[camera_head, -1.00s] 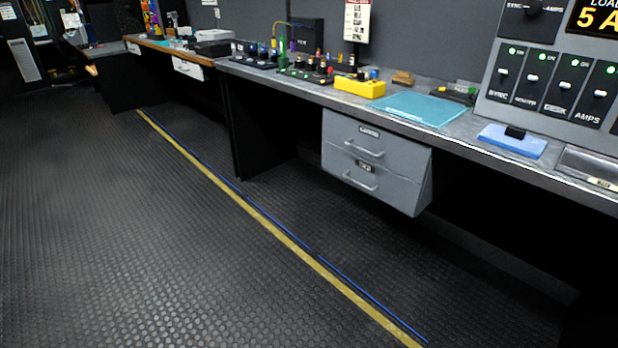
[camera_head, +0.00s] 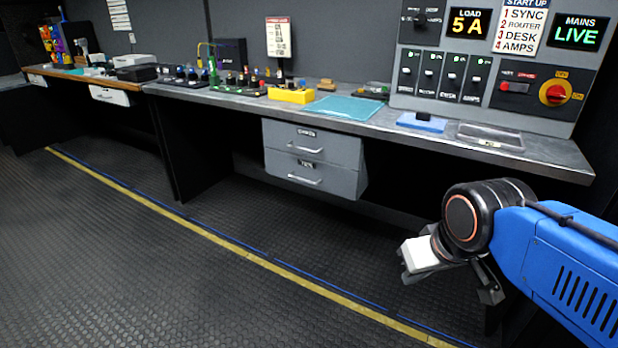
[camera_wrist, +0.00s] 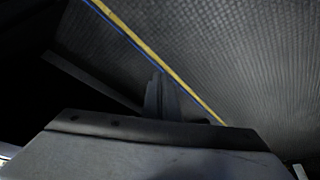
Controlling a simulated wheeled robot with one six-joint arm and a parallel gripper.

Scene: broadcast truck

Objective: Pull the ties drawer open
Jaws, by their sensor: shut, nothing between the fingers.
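Two grey drawers with bar handles hang one above the other under the grey bench. The upper drawer (camera_head: 318,143) and the lower drawer (camera_head: 312,176) both look shut. Each has a small label too blurred to read surely, so I cannot tell which is the ties drawer. My gripper (camera_head: 489,288) is at the lower right in the head view, well apart from the drawers and to their right, over the floor. In the wrist view my gripper (camera_wrist: 161,98) has its fingers together and empty, pointing toward the floor. No drawer is recognisable in the wrist view.
The grey bench (camera_head: 543,156) carries a yellow box (camera_head: 291,95), a teal mat (camera_head: 347,107) and a blue block (camera_head: 421,122). A switch panel (camera_head: 472,62) stands at the right. The floor (camera_head: 150,260) before the drawers is clear, with a yellow and blue line.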

